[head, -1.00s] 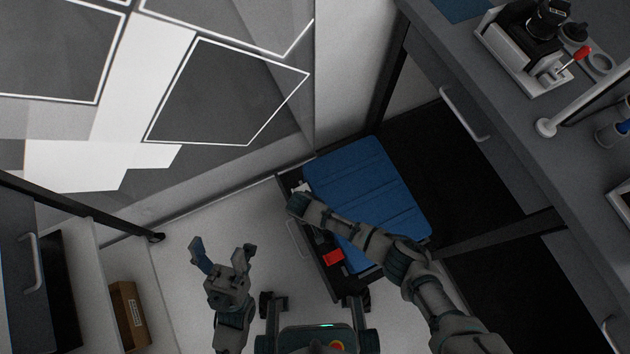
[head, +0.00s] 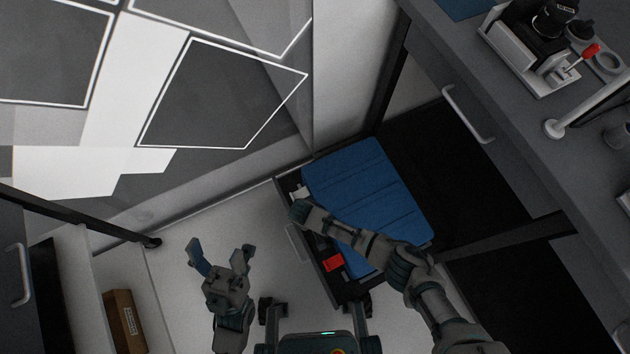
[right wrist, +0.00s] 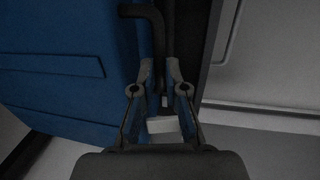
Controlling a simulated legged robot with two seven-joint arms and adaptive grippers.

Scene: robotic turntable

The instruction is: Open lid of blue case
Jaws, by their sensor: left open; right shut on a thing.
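The blue case (head: 360,190) lies with its ribbed blue face up on a dark shelf in the middle of the head view. My right arm crosses over its near side. My right gripper (right wrist: 165,90) is at the case's edge and shut on a dark bent handle (right wrist: 152,18), beside the blue face (right wrist: 60,65) in the right wrist view. The handle is partly hidden between the fingers. The lid shows no visible gap. My left gripper (head: 220,250) is open and empty, above the floor left of the case.
A red block (head: 333,262) sits near the shelf's front. A grey counter (head: 480,60) with a white device (head: 535,60) stands at the upper right. A brown box (head: 125,320) sits at the lower left. Pale floor is clear around my left gripper.

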